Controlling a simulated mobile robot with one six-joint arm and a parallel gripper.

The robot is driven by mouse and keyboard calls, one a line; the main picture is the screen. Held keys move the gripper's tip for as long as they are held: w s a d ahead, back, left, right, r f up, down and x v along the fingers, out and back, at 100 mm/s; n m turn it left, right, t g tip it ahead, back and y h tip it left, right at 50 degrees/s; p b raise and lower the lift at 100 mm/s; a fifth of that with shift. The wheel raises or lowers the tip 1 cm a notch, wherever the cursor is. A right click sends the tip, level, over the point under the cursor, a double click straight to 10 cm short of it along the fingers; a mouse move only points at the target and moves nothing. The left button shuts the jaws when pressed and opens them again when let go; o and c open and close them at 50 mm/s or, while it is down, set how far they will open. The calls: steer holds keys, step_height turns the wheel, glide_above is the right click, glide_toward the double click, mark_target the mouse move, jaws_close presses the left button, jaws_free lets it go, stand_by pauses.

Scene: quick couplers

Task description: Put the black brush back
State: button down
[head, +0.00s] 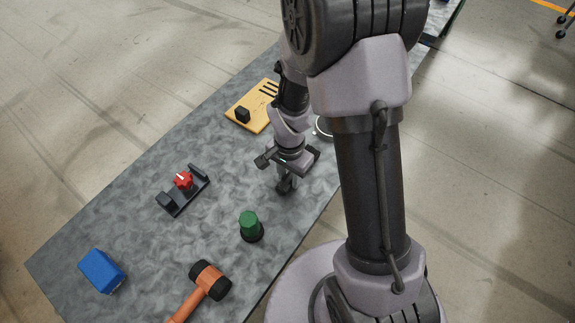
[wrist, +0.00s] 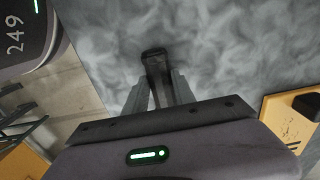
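My gripper (head: 285,183) points down over the grey mottled table, right of the red-knobbed fixture. In the wrist view, its two grey fingers (wrist: 160,88) lie on either side of a long dark object with a rounded end, which I take for the black brush (wrist: 155,62). The fingers appear closed on it. In the head view it is a small dark shape below the gripper, and its details are too small to tell. Whether its end touches the table I cannot tell.
A yellow board (head: 262,118) with dark slots and a black block (head: 242,115) lies behind. The red knob (head: 183,181) sits on a black bracket. A green-topped item (head: 249,222), an orange-black mallet (head: 207,280) and a blue block (head: 101,269) are nearer. My arm hides the table's right side.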

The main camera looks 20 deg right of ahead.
steer(key=shift+d+f, duration=0.15)
steer(key=shift+f, duration=0.25)
steer(key=shift+s+r, duration=0.25)
steer(key=shift+s, duration=0.15)
steer(key=shift+f, duration=0.2)
steer(key=c, duration=1)
jaws_free()
steer(key=shift+c, duration=0.2)
steer(key=shift+p, duration=0.35)
